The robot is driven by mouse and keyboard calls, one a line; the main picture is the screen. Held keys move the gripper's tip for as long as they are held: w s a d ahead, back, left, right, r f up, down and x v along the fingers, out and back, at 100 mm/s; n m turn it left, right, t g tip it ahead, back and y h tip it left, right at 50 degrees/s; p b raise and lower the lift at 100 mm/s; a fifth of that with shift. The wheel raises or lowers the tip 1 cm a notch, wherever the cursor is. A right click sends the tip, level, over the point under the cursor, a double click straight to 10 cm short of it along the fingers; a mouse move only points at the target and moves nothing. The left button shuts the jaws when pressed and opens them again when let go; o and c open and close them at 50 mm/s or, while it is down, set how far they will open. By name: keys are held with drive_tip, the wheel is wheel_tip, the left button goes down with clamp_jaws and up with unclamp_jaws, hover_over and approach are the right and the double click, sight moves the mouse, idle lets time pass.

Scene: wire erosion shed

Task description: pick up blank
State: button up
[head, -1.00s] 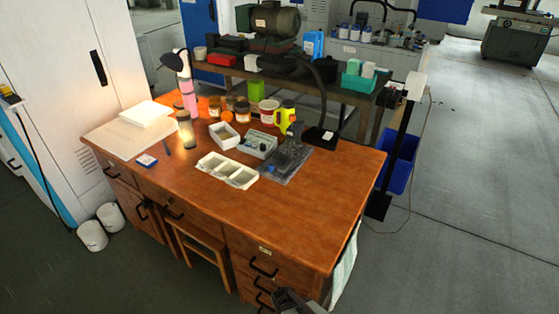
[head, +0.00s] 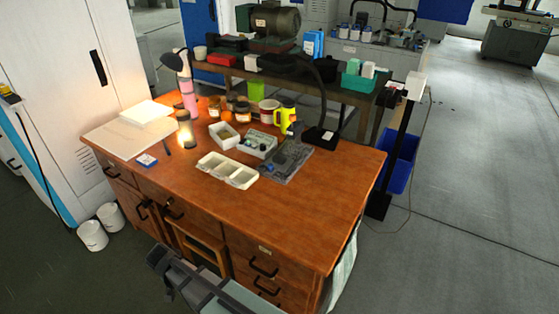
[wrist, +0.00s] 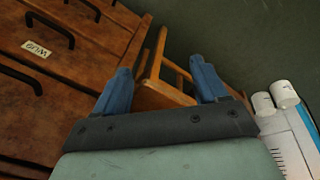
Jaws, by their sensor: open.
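I cannot make out which small piece is the blank. On the desk in the head view are a white divided tray (head: 228,170), a white open box (head: 224,135), a grey box with small parts in it (head: 257,144) and a dark grey clear-edged plate (head: 285,162). My gripper (wrist: 160,68) is open and empty, with two blue fingers wide apart in the wrist view. It is in front of the desk, below the top, near the drawers and a wooden stool (wrist: 160,85). The desk top is outside the wrist view.
The wooden desk (head: 320,210) has a clear right half. Behind the plate stand a yellow bottle (head: 284,118), jars and a black stand base (head: 320,136). A lamp (head: 174,61), pink bottle and papers are at left. Two white buckets (head: 92,235) stand on the floor.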

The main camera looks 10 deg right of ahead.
drive_tip(key=w+a+r+t+y, duration=0.15)
drive_tip(key=w+a+r, duration=0.25)
drive_tip(key=a+r, duration=0.7)
drive_tip(key=w+d+r+n, duration=0.1)
drive_tip(key=w+d+r, duration=0.3)
drive_tip(key=d, duration=0.5)
drive_tip(key=w+d+r+n+g+y, duration=0.1)
drive_tip(key=w+d+r, duration=0.3)
drive_tip(key=w+d, duration=0.5)
drive_tip(key=w+d+r+n, duration=0.2)
drive_tip(key=w+d+r, duration=0.2)
drive_tip(key=d, duration=0.5)
drive_tip(key=shift+w+r+y, duration=0.1)
drive_tip(key=shift+w+y, duration=0.15)
drive_tip(key=shift+w, duration=1.1)
drive_tip(key=w+d+r+n, duration=0.1)
drive_tip(key=w+d+r, duration=0.15)
drive_tip(key=d, duration=0.35)
drive_tip(key=w+d+r+n, duration=0.1)
drive_tip(key=d+r, duration=0.2)
drive_tip(key=d, duration=0.4)
drive_tip(key=n+y, duration=0.2)
drive_tip(key=n, duration=0.1)
approach(279, 157)
drive_tip(key=x, duration=0.3)
drive_tip(key=shift+s+d+f+t, duration=0.15)
drive_tip(key=shift+t, duration=0.1)
drive_tip(key=shift+x, duration=2.65)
drive_tip(key=shift+s, duration=0.1)
drive_tip(key=shift+c, duration=0.3)
